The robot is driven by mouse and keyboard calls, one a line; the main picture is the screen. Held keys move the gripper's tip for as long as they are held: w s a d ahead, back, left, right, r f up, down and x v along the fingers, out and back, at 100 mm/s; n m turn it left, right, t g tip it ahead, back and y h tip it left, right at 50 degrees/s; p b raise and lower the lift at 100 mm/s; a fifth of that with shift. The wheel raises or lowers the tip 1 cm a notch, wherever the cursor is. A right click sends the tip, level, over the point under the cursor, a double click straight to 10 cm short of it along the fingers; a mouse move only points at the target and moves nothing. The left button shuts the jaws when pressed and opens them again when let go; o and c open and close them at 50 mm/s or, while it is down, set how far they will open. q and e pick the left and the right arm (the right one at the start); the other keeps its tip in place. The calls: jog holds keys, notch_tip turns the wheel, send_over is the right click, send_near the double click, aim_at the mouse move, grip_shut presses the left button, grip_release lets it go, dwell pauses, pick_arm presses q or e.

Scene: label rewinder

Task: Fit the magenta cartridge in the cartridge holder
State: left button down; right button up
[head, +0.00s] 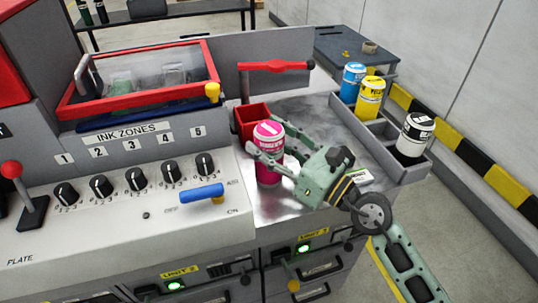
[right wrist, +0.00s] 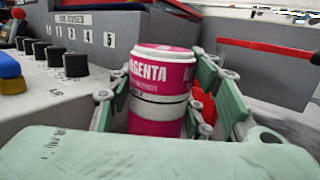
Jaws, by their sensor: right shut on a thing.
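The magenta cartridge (head: 268,140) is a pink cylinder with a white-rimmed top. It stands upright at the machine's metal shelf, and I cannot tell whether its base touches the shelf. My right gripper (head: 270,158) is shut on it from the right side. In the right wrist view the magenta cartridge (right wrist: 160,95) sits between the two green fingers of the right gripper (right wrist: 160,115). A red open box (head: 250,117), which looks like the cartridge holder, is just behind and left of the cartridge. Its inside is partly hidden. My left gripper is not in view.
A grey compartment tray (head: 375,150) at the right holds a cyan cartridge (head: 354,80), a yellow cartridge (head: 370,98) and a black cartridge (head: 414,135). A red-handled lever (head: 275,66) rises behind the red box. Knobs and a blue handle (head: 201,193) are at the left.

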jog(key=shift+r, duration=0.1)
grip_shut()
jog(key=shift+r, duration=0.1)
